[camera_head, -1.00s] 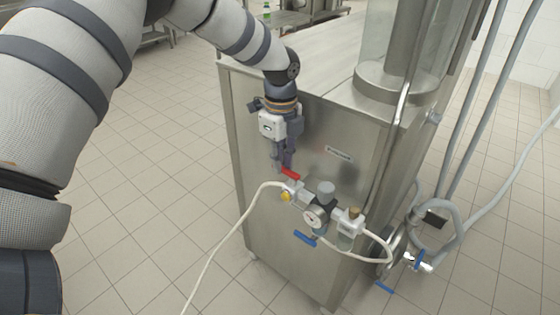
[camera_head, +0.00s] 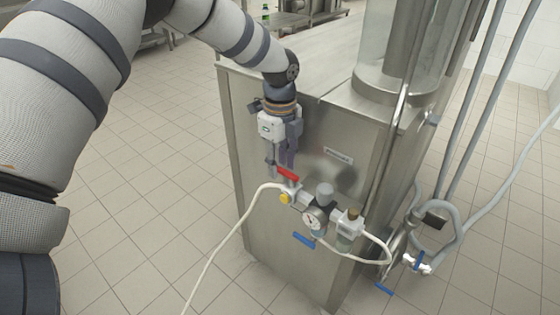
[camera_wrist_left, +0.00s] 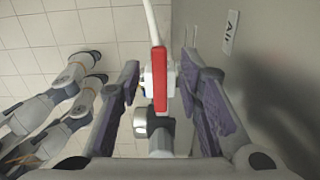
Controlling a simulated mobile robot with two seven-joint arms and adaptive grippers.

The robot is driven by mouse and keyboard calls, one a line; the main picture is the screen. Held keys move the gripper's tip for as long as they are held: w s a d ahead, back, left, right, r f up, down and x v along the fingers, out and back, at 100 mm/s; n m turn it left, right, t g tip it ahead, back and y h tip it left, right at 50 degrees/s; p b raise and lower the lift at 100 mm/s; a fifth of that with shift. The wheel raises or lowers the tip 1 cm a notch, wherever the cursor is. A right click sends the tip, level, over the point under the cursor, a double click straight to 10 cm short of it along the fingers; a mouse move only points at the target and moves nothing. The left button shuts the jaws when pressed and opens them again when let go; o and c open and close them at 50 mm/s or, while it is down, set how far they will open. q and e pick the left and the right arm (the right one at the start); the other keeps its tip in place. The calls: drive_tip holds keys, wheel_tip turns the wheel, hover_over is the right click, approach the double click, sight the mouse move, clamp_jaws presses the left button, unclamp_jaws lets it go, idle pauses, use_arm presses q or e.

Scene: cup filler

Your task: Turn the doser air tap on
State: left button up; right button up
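The air tap has a red lever handle (camera_head: 287,174) on a white valve body at the left end of the air fitting row on the machine's steel side. In the left wrist view the red handle (camera_wrist_left: 159,78) runs lengthwise between the fingers, with a gap on each side. My left gripper (camera_head: 281,168) is open and hangs right at the handle; in its wrist view the gripper (camera_wrist_left: 161,72) has its two fingers apart, one on each side of the handle. I see no clear contact. My right gripper is not in view.
A pressure gauge (camera_head: 313,218) and filter fittings sit right of the tap. A blue lever (camera_head: 304,240) is below. A white hose (camera_head: 222,243) runs from the tap to the floor. Tiled floor at left is free.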

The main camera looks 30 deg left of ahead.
sight(280, 168)
use_arm(q)
wheel_tip(280, 168, up, 12)
idle(0.3)
idle(0.3)
